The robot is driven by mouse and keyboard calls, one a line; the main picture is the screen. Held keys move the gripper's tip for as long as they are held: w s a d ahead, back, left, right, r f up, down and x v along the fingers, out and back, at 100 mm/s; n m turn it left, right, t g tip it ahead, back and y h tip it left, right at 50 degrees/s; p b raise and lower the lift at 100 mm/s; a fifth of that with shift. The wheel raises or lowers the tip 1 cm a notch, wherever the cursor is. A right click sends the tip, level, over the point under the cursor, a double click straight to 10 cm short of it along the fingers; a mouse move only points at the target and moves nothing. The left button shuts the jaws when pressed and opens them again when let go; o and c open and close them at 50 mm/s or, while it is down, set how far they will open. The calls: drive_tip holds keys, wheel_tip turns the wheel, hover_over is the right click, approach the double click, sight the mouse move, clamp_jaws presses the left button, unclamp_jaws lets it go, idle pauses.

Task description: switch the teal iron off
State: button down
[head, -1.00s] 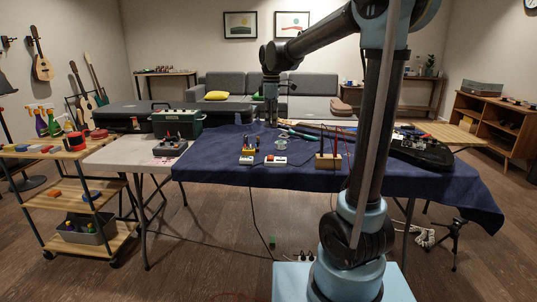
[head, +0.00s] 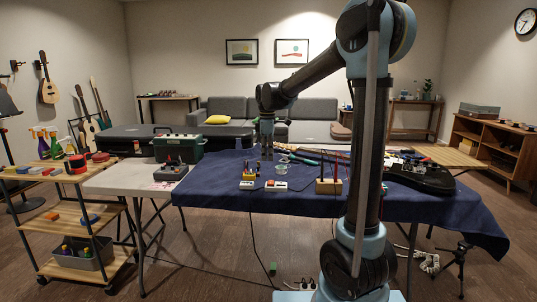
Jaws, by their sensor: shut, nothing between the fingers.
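My gripper (head: 267,155) points down over the blue-covered table, shut and empty. It appears just above and behind a small white box with a red top part (head: 276,185). A small block with yellow parts (head: 249,180) stands to the left of that box. A teal, tool-like shape (head: 306,161) lies on the cloth to the right of my gripper. It is too small to tell whether this is the teal iron, and no switch state can be read. Any contact between my fingers and the things below cannot be made out.
A wooden block with upright pieces (head: 328,186) stands right of the white box. A small clear round dish (head: 282,166) sits close to my gripper. A dark case (head: 420,178) lies at the right. Bare blue cloth (head: 215,188) lies at the left.

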sight(268, 185)
wheel_tip(268, 185, down, 10)
drive_tip(key=shift+r, duration=0.1)
idle(0.4)
